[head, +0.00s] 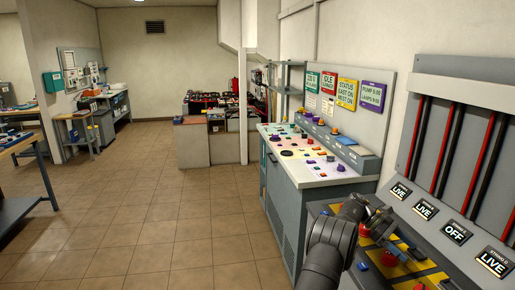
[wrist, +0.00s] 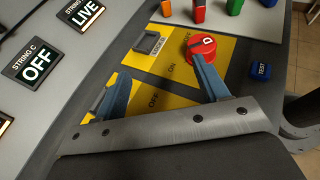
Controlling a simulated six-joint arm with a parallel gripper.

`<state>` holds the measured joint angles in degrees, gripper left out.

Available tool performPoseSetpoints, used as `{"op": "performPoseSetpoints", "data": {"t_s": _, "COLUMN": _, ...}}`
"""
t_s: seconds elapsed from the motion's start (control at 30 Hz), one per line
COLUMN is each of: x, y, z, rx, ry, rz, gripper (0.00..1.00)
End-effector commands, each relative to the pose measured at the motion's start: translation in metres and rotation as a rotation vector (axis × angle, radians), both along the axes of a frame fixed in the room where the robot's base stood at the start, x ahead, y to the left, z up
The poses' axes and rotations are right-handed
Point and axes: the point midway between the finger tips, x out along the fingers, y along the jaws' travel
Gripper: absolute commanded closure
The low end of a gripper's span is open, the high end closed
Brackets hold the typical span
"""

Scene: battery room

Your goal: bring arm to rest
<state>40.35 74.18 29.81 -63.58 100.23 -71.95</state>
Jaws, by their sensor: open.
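My gripper (wrist: 160,70) is open and empty in the wrist view, its two blue-grey fingers spread over a yellow and dark switch panel (wrist: 165,98). The right fingertip is close to a red knob marked D (wrist: 201,45); I cannot tell whether they touch. In the head view my arm reaches in from the bottom over the same panel, and my gripper is hard to make out there. A red knob (head: 389,259) shows beside it.
The sloped cabinet carries lit signs: three LIVE and one OFF (head: 457,233). A blue TEST button (wrist: 261,71) and coloured pieces (wrist: 235,6) lie near the gripper. A control desk (head: 318,178) stands beyond. The tiled floor (head: 150,230) at left is clear.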

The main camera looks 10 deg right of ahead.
Motion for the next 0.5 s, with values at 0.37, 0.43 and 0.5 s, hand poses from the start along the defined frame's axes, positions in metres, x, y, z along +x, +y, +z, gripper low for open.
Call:
{"op": "performPoseSetpoints", "data": {"t_s": 0.37, "x": 0.035, "y": 0.005, "z": -0.026, "rx": 0.001, "ry": 0.0, "rz": 0.0, "gripper": 0.33}}
{"op": "performPoseSetpoints", "data": {"t_s": 0.43, "x": 0.039, "y": 0.006, "z": -0.034, "rx": 0.001, "ry": 0.0, "rz": 0.0, "gripper": 0.33}}
{"op": "performPoseSetpoints", "data": {"t_s": 0.5, "x": 0.038, "y": 0.006, "z": -0.049, "rx": 0.002, "ry": 0.003, "rz": 0.0, "gripper": 0.33}}
